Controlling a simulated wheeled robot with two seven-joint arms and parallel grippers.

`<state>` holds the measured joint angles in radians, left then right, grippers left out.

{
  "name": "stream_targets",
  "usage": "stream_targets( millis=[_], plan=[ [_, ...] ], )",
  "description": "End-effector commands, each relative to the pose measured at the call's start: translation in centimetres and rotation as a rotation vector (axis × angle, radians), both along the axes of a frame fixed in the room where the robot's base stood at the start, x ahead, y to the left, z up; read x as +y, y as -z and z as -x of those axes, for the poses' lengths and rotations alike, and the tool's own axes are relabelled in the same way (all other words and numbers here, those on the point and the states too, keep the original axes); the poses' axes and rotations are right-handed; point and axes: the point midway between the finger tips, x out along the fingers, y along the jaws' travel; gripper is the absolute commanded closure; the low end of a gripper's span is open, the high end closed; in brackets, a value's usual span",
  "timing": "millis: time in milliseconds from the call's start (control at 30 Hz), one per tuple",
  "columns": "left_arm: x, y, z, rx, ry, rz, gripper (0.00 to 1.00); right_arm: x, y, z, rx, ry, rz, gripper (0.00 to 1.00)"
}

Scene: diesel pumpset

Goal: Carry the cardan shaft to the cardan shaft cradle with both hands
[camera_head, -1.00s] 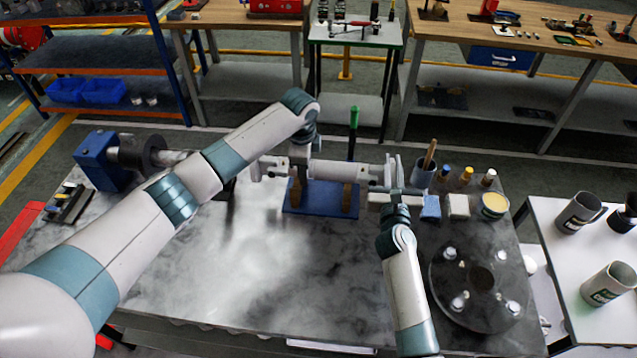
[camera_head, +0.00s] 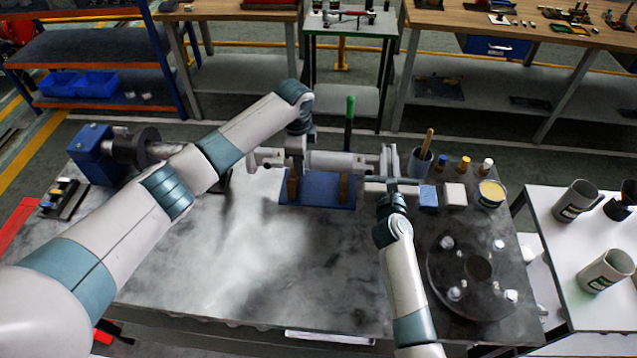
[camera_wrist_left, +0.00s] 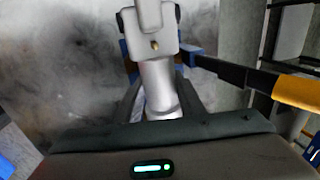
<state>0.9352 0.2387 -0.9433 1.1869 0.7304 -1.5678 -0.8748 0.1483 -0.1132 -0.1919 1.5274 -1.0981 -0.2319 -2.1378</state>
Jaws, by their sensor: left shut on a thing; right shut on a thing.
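The cardan shaft (camera_head: 330,160) is a pale grey rod with forked ends, lying roughly level across the head view. It is over or just behind the cardan shaft cradle (camera_head: 317,201), a blue base with two brown uprights. I cannot tell whether the shaft touches the uprights. My left gripper (camera_head: 296,158) is shut on the shaft left of its middle, partly hidden by its own wrist. The left wrist view shows the shaft (camera_wrist_left: 157,80) between its dark fingers (camera_wrist_left: 160,100). My right gripper (camera_head: 384,186) is shut on the shaft's right end.
A blue machine with a dark flange (camera_head: 147,146) stands at the left of the table. A green-handled tool (camera_head: 349,122) stands behind the shaft. A cup (camera_head: 420,162), small bottles and a yellow-topped tin (camera_head: 491,194) are at the right, behind a dark round plate (camera_head: 447,280). The front table middle is clear.

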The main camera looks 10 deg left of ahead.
Motion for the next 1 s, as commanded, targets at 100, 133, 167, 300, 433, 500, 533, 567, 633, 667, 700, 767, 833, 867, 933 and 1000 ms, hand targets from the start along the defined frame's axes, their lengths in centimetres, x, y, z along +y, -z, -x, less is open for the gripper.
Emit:
stream_targets(
  millis=[100,133,167,300,433,500,533,567,633,667,700,767,833,867,933,1000],
  plan=[
    [0.0,0.1,-0.2,-0.006,0.0,0.001,1.0,0.0,0.2,-0.1,-0.004,0.0,0.0,1.0],
    [0.0,0.2,-0.2,-0.006,0.0,0.001,1.0,0.0,0.3,-0.1,-0.004,0.0,0.0,1.0],
    [0.0,0.3,-0.2,-0.006,0.0,0.001,1.0,0.0,0.4,-0.1,-0.004,0.0,0.0,1.0],
    [0.0,0.8,-0.2,-0.006,0.0,0.001,1.0,0.0,0.9,-0.1,-0.004,0.0,0.0,1.0],
    [0.0,1.2,-0.2,-0.006,0.0,0.001,1.0,0.0,1.4,-0.1,-0.004,0.0,0.0,1.0],
    [0.0,1.5,-0.2,-0.006,0.0,0.001,1.0,0.0,1.6,-0.1,-0.004,0.0,0.0,1.0],
    [0.0,1.6,-0.2,-0.006,0.0,0.001,1.0,0.0,1.7,-0.1,-0.004,0.0,0.0,1.0],
    [0.0,1.7,-0.2,-0.006,0.0,0.001,1.0,0.0,1.8,-0.1,-0.004,0.0,0.0,1.0],
    [0.0,1.9,-0.2,-0.006,0.0,0.001,1.0,0.0,2.1,-0.1,-0.004,0.0,0.0,1.0],
    [0.0,2.0,-0.2,-0.006,0.0,0.001,1.0,0.0,2.2,-0.1,-0.004,0.0,0.0,1.0],
    [0.0,2.2,-0.2,-0.006,0.0,0.001,1.0,0.0,2.3,-0.1,-0.004,0.0,0.0,1.0],
    [0.0,2.4,-0.2,-0.006,0.0,0.001,1.0,0.0,2.5,-0.1,-0.004,0.0,0.0,1.0],
    [0.0,2.6,-0.2,-0.006,0.0,0.001,1.0,0.0,2.8,-0.1,-0.004,0.0,0.0,1.0],
    [0.0,2.7,-0.2,-0.006,0.0,0.001,1.0,0.0,2.9,-0.1,-0.004,0.0,0.0,1.0],
    [0.0,3.0,-0.2,-0.006,0.0,0.001,1.0,0.0,3.1,-0.1,-0.004,0.0,0.0,1.0],
    [0.0,3.2,-0.2,-0.006,0.0,0.001,1.0,0.0,3.4,-0.1,-0.004,0.0,0.0,1.0]
  ],
)
